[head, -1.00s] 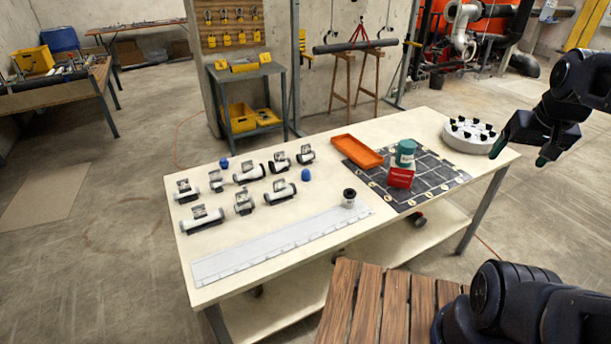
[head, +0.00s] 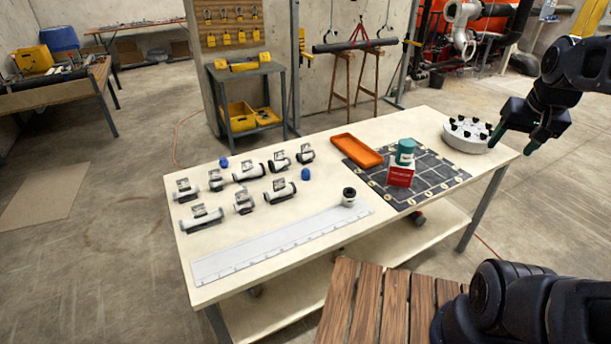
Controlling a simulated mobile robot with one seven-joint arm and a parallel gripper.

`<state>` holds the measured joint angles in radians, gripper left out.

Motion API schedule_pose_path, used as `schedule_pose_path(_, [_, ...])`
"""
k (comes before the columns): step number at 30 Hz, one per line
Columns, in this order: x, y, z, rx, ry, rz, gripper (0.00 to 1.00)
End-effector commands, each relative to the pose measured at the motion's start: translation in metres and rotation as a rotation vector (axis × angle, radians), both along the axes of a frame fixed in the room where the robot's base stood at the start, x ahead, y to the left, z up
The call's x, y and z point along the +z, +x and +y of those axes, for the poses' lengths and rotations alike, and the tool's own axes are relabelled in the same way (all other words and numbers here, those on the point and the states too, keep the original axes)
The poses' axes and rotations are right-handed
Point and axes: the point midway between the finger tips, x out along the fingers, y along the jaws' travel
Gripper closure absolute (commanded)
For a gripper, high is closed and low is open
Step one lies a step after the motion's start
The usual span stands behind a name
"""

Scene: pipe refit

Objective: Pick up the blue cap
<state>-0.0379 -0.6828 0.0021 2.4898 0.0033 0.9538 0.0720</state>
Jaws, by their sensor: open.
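Two small blue caps stand on the white table. One blue cap (head: 306,174) is right of the pipe fittings, near the middle of the table. The other blue cap (head: 223,163) is smaller in view, behind the fittings near the far edge. I cannot tell which one the task names. My gripper (head: 511,144) is open and empty at the far right, by the table's right end and beside the round white holder. It is well apart from both caps.
Several grey-white pipe fittings (head: 250,172) lie around the caps. A white ruled strip (head: 280,246) lies in front.

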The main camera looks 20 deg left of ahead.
Motion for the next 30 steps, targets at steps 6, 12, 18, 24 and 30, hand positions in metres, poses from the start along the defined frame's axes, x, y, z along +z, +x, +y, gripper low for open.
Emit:
schedule_pose_path(6, [0.011, 0.055, 0.029, -0.051, 0.050, 0.048, 0.38])
schedule_pose_path(12, [0.013, 0.104, 0.063, -0.109, 0.090, 0.093, 0.38])
schedule_pose_path(18, [0.007, 0.151, 0.104, -0.167, 0.120, 0.138, 0.38])
schedule_pose_path(24, [-0.008, 0.194, 0.153, -0.228, 0.141, 0.183, 0.38])
schedule_pose_path(30, [-0.032, 0.232, 0.209, -0.290, 0.154, 0.225, 0.38])
